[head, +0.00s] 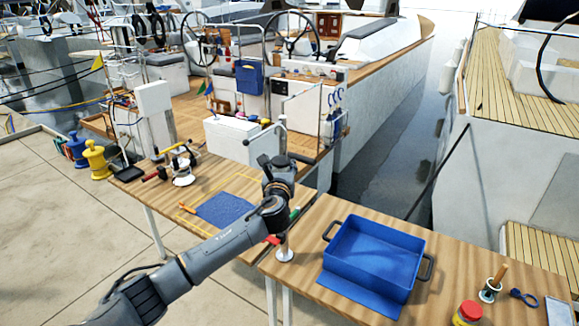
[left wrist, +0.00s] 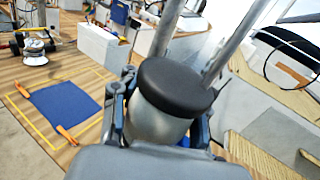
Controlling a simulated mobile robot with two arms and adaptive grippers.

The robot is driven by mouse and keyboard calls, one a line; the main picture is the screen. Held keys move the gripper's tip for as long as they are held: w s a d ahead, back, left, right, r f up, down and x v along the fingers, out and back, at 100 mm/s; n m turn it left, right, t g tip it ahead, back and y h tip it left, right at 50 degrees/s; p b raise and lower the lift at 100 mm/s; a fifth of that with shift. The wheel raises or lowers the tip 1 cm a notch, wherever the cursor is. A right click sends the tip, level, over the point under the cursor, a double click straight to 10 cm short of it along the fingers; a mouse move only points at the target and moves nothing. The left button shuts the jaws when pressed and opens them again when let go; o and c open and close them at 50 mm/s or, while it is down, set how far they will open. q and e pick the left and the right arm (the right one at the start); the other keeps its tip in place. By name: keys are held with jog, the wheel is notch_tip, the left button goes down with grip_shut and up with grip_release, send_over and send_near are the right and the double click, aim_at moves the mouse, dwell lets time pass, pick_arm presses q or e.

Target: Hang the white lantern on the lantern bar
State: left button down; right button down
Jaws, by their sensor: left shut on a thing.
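In the left wrist view my left gripper (left wrist: 160,118) is shut on the white lantern (left wrist: 165,112), a pale grey-white cylinder with a wide black cap, seen close between the fingers. In the head view my left gripper (head: 279,168) is raised over the tables; my arm hides most of the lantern there. A metal post with a side bar, apparently the lantern bar (head: 262,137), stands right by the gripper. Its round white base (head: 285,254) shows below my arm. Grey poles (left wrist: 228,58) pass close behind the lantern in the wrist view; contact cannot be told. My right gripper is out of view.
A blue tray (head: 340,279) sits on the right table. A red-lidded jar (head: 467,313) and a metal cup (head: 489,291) stand at its right. A blue cloth (head: 224,209) and a winch (head: 183,179) are on the left table. A white box (head: 232,140) is behind.

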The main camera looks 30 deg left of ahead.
pick_arm(q)
jog(key=a+f+b, duration=0.2)
jog(key=a, duration=0.4)
jog(key=shift+w+a+f, duration=0.2)
jog(key=shift+w+f, duration=0.05)
jog(key=shift+f, duration=0.15)
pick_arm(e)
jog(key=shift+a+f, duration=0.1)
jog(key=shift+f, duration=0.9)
pick_arm(q)
jog(key=c, duration=0.6)
grip_release()
